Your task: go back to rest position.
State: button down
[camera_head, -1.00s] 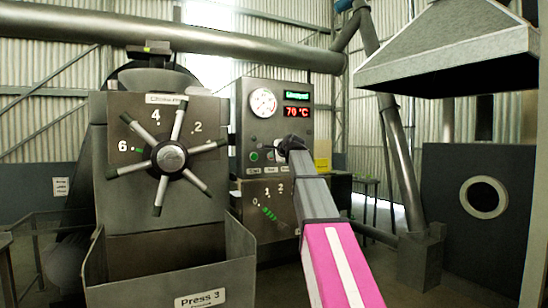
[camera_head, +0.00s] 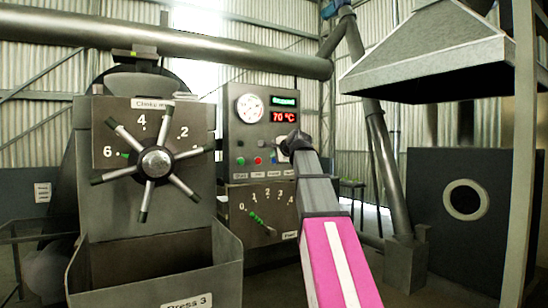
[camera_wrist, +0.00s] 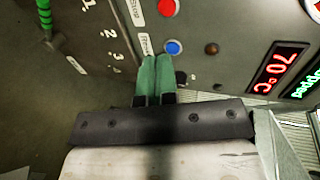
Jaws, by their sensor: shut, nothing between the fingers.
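My gripper (camera_wrist: 156,62) is shut and empty, its two green fingers pressed side by side in the wrist view. In that view the fingertips are close to the blue button (camera_wrist: 173,47) on the control panel; I cannot tell whether they touch it. In the head view my pink and grey arm reaches forward from below. Its dark gripper end (camera_head: 290,143) covers part of the panel's lower right side.
The control panel (camera_head: 233,150) has a gauge (camera_head: 249,108), a 70 °C display (camera_head: 284,117) and a dial (camera_head: 262,225) below. Left stands Press 3 with a spoked handwheel (camera_head: 155,161) and bin (camera_head: 200,283). A hood (camera_head: 425,50) hangs right; a post (camera_head: 522,150) stands nearer.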

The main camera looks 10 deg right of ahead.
dwell(0.6)
jog(key=s+a+f+n+g+h, duration=0.1)
jog(key=f+n+g, duration=0.1)
jog(key=f, duration=1.1)
jog(key=s+a+f+n+g, duration=0.1)
jog(key=s+f+n+g, duration=0.1)
jog(key=f, duration=1.1)
jog(key=s+a+f+n+g+h, duration=0.1)
jog(key=f+n+g, duration=0.1)
jog(key=f, duration=1.1)
jog(key=s+f+n+g+h, duration=0.1)
jog(key=s+f+n+g, duration=0.3)
jog(key=s+f, duration=0.7)
jog(key=s+f+n+g+h, duration=0.1)
jog(key=s+f+n+g, duration=0.2)
jog(key=s+f, duration=0.8)
notch_tip(320, 180, down, 9)
jog(key=shift+s+a+r+n+g+h, duration=0.1)
jog(key=shift+s+a+n+g+h, duration=0.25)
jog(key=shift+n, duration=0.35)
